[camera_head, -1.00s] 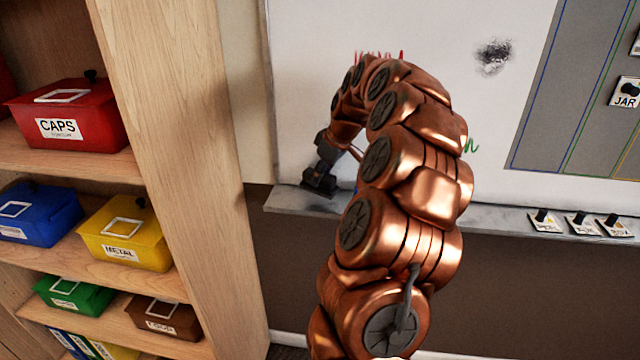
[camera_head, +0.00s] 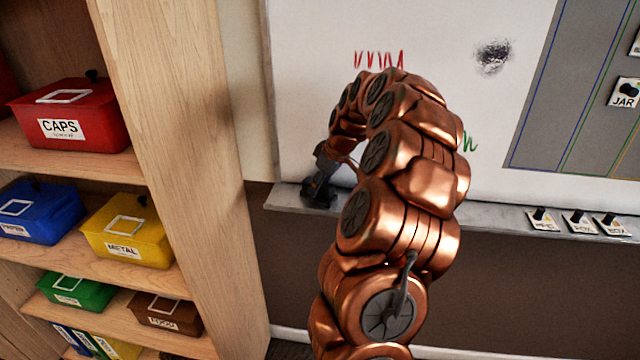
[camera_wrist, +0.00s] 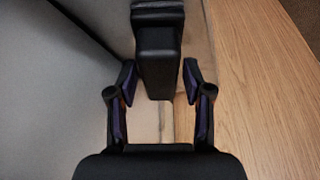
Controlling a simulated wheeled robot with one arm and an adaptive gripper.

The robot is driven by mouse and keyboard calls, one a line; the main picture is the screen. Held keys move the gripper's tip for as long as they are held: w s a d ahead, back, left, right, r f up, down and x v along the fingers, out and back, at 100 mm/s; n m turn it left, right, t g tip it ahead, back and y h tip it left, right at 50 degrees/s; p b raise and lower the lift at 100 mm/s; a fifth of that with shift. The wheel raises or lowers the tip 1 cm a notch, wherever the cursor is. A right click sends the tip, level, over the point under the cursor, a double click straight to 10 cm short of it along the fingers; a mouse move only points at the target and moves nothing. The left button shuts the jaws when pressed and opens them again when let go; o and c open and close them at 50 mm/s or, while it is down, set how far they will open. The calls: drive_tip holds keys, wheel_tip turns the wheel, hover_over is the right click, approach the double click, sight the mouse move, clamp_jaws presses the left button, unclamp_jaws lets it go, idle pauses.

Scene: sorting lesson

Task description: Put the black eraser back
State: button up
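A black block that looks like the eraser (camera_wrist: 157,65) lies between the two fingers of my gripper (camera_wrist: 159,80) in the wrist view. Its long side runs away from my palm toward the top of the picture. The fingertips stand close on both sides of it; whether they press on it or leave a thin gap, I cannot tell. In the head view, my gripper (camera_head: 319,190) is low at the left end of the whiteboard ledge (camera_head: 440,212). The eraser cannot be told apart from the dark gripper there.
The whiteboard (camera_head: 300,80) rises behind the ledge. A wooden shelf (camera_head: 185,150) with coloured bins stands close on the left. Several small knobbed cards, one of them here (camera_head: 543,220), sit at the right of the ledge. A dark smudge (camera_head: 492,57) marks the board.

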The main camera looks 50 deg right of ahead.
drive_tip(key=shift+o, duration=0.5)
drive_tip(key=shift+r, duration=0.15)
drive_tip(key=shift+s+d+r, duration=0.1)
drive_tip(key=shift+r, duration=0.15)
drive_tip(key=a+b+v, duration=0.1)
drive_tip(key=b+v, duration=0.1)
drive_tip(key=v, duration=0.9)
drive_tip(key=shift+d+b, duration=0.3)
drive_tip(key=shift+d, duration=0.1)
